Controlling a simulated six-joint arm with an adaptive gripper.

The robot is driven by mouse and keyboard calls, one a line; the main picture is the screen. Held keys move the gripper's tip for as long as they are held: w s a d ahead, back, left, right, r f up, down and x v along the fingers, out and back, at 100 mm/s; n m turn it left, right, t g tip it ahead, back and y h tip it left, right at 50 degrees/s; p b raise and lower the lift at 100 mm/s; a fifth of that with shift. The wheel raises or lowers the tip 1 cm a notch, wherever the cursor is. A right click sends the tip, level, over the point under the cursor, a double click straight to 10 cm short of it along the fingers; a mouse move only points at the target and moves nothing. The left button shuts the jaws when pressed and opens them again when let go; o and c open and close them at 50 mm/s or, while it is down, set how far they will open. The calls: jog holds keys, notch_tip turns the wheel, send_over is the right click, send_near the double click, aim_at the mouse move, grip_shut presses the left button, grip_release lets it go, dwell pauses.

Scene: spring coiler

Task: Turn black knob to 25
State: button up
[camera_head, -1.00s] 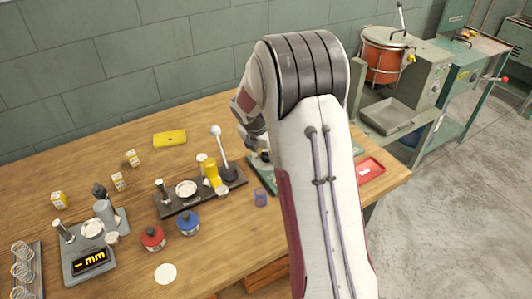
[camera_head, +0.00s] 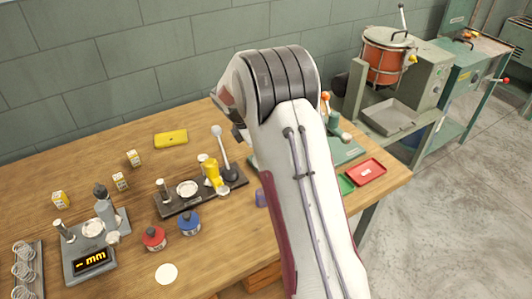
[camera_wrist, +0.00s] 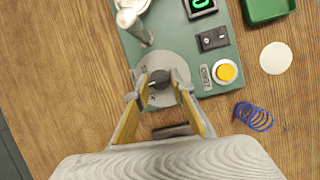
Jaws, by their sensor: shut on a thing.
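The black knob (camera_wrist: 158,80) sits at the middle of a round grey dial on a green machine (camera_wrist: 179,51) in the wrist view. My gripper (camera_wrist: 158,86) is over the dial, its two yellow-sided fingers one on each side of the knob and shut on it. The dial's markings are too small to read. In the head view part of the green machine (camera_head: 345,152) shows to the right of my arm; my gripper and the knob are hidden behind the arm there.
The machine carries a yellow button (camera_wrist: 226,72), a black switch panel (camera_wrist: 213,40) and a green-digit display (camera_wrist: 201,6). A blue spring (camera_wrist: 254,117) and white disc (camera_wrist: 276,58) lie on the wood table. A red tray (camera_head: 366,172) stands near the table's right edge.

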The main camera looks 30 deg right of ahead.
jog(key=shift+s+f+m+g, duration=0.1)
jog(key=shift+m+g, duration=0.2)
jog(key=shift+m, duration=0.3)
jog(key=o, duration=1.1)
jog(key=shift+c, duration=0.2)
jog(key=shift+n, duration=0.4)
jog(key=shift+s+n+t, duration=0.1)
jog(key=shift+n+t, duration=0.9)
jog(key=shift+n, duration=0.9)
jog(key=shift+s+d+n+t+y, duration=0.1)
jog(key=shift+n+t+y, duration=0.45)
jog(key=shift+n, duration=1.15)
jog(key=shift+n, duration=0.4)
